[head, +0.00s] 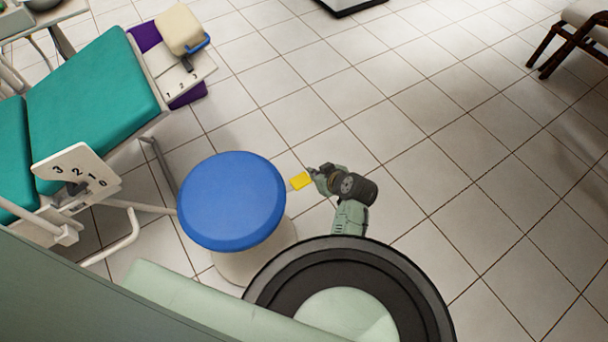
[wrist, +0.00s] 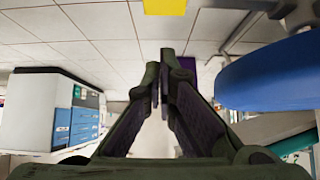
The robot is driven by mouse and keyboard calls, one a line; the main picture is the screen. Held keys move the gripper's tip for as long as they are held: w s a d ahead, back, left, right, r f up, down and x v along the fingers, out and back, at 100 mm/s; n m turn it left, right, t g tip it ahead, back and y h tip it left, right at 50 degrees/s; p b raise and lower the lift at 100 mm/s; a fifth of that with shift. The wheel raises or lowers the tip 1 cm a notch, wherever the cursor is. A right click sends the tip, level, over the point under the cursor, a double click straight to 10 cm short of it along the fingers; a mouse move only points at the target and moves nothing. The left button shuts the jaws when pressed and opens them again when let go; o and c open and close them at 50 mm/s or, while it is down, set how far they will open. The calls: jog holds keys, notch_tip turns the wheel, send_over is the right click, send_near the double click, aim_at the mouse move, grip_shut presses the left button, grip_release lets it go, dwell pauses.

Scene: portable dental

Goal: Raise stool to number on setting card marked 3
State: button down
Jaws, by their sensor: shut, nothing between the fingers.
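The stool has a round blue seat (head: 232,200) on a pale base (head: 252,262); the seat also shows at the right of the wrist view (wrist: 275,75). A yellow lever tab (head: 301,181) sticks out from under its right side and shows at the top edge of the wrist view (wrist: 165,6). My gripper (head: 313,174) is shut and empty, close beside the tab; its fingertips (wrist: 164,62) are below the tab in the wrist view. I cannot tell whether they touch it. A white card (head: 78,172) marked 3, 2, 1, 0 stands left of the stool.
A teal dental chair (head: 92,88) with white frame tubes is at the left. Another numbered plate (head: 190,76) and a cream box with a blue handle (head: 180,30) are beyond it. A dark-framed chair (head: 575,38) is at the top right.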

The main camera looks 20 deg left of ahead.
send_over(304, 181)
jog(key=f, duration=0.3)
jog(key=f+p, duration=0.1)
jog(key=f, duration=0.1)
jog(key=shift+s+d+f, duration=0.2)
jog(key=shift+f, duration=0.2)
jog(key=f, duration=0.3)
jog(key=shift+w+a+f, duration=0.2)
jog(key=shift+a+f, duration=0.05)
jog(key=shift+f, duration=0.65)
